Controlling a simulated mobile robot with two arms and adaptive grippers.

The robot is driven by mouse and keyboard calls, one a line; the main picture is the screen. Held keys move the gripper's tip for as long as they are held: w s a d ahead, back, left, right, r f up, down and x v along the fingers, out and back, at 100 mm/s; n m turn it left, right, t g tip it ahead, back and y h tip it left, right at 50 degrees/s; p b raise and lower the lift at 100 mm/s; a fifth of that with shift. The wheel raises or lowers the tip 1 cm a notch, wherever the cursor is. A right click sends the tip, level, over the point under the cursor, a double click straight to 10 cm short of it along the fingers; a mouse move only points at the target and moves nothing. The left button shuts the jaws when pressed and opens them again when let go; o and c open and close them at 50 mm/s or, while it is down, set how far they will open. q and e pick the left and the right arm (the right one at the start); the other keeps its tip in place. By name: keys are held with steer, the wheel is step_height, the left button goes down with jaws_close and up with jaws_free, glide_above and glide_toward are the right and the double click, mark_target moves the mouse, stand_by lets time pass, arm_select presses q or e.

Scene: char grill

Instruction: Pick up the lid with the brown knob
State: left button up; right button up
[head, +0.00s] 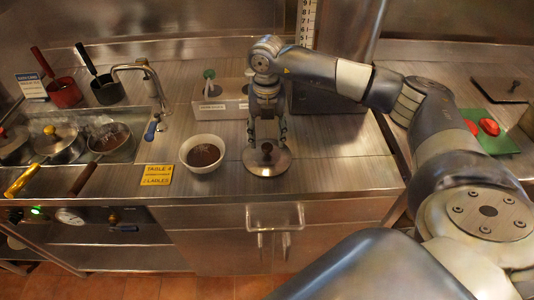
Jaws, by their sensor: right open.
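The lid with the brown knob is a round metal lid (284,166) lying flat on the steel counter near its front edge. Its brown knob (267,149) points up. My right gripper (267,138) points straight down over the lid, with its open fingers around or just above the knob. I cannot tell whether the fingers touch it. My left gripper is not in view.
A white bowl of brown sauce (203,153) stands left of the lid, beside a yellow sign (157,175). A pale caddy (222,109) is behind. Pots (60,145) sit in the left well. A green board (496,143) with red items is right.

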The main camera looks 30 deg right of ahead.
mark_target(267, 145)
step_height(267, 145, down, 4)
steer(key=shift+w+d+r+p, duration=0.1)
steer(key=shift+r+p, duration=0.05)
steer(key=shift+p, duration=0.75)
steer(key=shift+f, duration=0.55)
jaws_close()
steer(key=shift+r, duration=0.15)
